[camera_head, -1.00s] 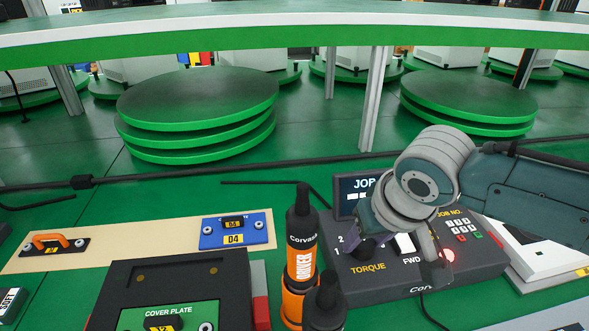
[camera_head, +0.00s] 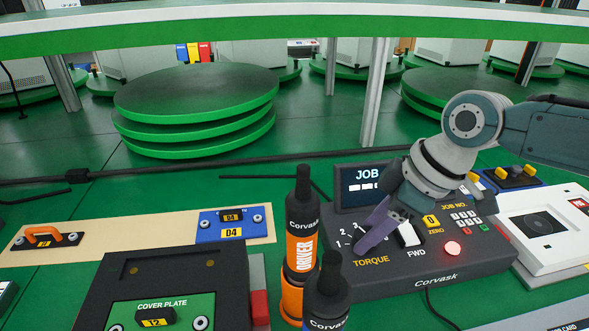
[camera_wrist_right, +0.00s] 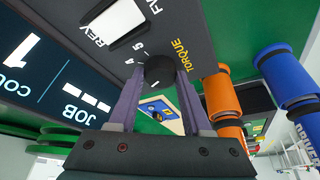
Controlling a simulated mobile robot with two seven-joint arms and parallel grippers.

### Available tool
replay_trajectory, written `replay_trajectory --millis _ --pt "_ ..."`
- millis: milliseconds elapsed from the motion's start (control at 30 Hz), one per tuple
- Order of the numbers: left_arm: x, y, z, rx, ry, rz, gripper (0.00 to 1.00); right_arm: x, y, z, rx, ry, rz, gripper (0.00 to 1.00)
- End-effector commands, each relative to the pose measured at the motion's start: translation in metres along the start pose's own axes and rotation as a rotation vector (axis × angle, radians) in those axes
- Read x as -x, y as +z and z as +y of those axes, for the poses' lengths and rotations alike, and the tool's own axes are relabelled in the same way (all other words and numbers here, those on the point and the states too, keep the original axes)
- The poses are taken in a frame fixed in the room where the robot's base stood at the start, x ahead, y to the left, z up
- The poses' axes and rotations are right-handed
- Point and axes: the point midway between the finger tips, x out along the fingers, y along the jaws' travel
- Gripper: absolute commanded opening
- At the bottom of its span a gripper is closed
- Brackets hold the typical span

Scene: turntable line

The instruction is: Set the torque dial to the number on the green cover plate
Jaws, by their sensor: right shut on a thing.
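My right gripper (camera_head: 364,246) is at the torque dial on the front left of the dark controller box (camera_head: 440,268). In the right wrist view its two purple fingers are shut on the black dial knob (camera_wrist_right: 158,68), one on each side. Scale numbers 4 and 5 show beside the knob there; 1, 2 and 3 show in the head view. The knob's pointer is hidden or too small to read. The green cover plate (camera_head: 190,304) lies in a black fixture (camera_head: 120,272), with a yellow label (camera_head: 156,322) that seems to read T2 or 12. My left gripper is not in view.
An orange driver (camera_head: 301,250) and a blue one (camera_head: 326,295) stand upright left of the box. A white switch (camera_head: 409,234), a yellow ZERO button (camera_head: 431,221) and a red lit button (camera_head: 452,248) are close to the dial. A blue D4 plate (camera_head: 222,226) lies behind the fixture.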

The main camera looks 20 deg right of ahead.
Motion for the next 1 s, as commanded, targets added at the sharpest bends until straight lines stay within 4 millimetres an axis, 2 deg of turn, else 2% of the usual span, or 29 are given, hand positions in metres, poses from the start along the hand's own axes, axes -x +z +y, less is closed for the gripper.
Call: replay_trajectory --millis 33,100,400,1000 --pt "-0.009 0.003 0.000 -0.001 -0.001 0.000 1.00 -0.004 0.002 0.002 0.034 -0.011 -0.001 0.00" --pt "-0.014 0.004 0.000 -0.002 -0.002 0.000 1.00 -0.004 0.002 0.002 0.081 -0.031 -0.001 0.00" --pt "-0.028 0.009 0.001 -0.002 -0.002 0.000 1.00 -0.003 0.002 0.002 0.224 -0.091 -0.003 0.00" --pt "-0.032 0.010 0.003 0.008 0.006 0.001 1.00 -0.001 0.001 0.002 0.274 -0.112 -0.006 0.00"
